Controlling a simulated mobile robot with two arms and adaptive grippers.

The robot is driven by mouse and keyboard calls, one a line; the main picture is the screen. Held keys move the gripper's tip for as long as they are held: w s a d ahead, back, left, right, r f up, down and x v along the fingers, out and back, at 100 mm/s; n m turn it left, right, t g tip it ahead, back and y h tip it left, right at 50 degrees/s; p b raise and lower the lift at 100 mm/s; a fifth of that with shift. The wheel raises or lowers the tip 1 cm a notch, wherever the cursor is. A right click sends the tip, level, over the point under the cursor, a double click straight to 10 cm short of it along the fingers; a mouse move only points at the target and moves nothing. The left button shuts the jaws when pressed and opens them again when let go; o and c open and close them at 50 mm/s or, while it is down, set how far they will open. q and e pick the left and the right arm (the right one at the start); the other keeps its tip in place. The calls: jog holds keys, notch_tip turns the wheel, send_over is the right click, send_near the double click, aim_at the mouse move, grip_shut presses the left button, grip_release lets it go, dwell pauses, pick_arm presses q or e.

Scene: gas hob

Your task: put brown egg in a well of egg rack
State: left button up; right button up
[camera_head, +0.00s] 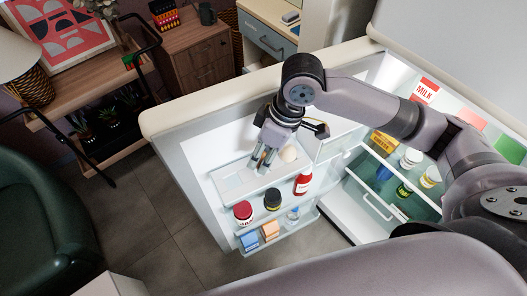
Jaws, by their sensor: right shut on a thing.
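The egg rack (236,184) is a pale tray on the upper shelf of the open fridge door. My right gripper (264,160) points down over the rack and is shut, its fingertips close to the rack. A pale beige-brown egg (289,154) shows just right of the fingers, at the rack's right part. The fingers hide part of that area, so I cannot tell whether the egg touches the rack. The wells are too small to make out. My left gripper is not in view.
A red-lidded jar (243,212), a dark jar (272,199) and small boxes (270,231) sit on the lower door shelves. A green armchair (40,215) is left.

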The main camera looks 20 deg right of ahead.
jog(key=shift+f, duration=1)
dwell(0.3)
dwell(0.4)
jog(key=o, duration=0.8)
jog(key=shift+r+p, duration=4.6)
jog(key=shift+p, duration=0.6)
jog(key=shift+f, duration=0.1)
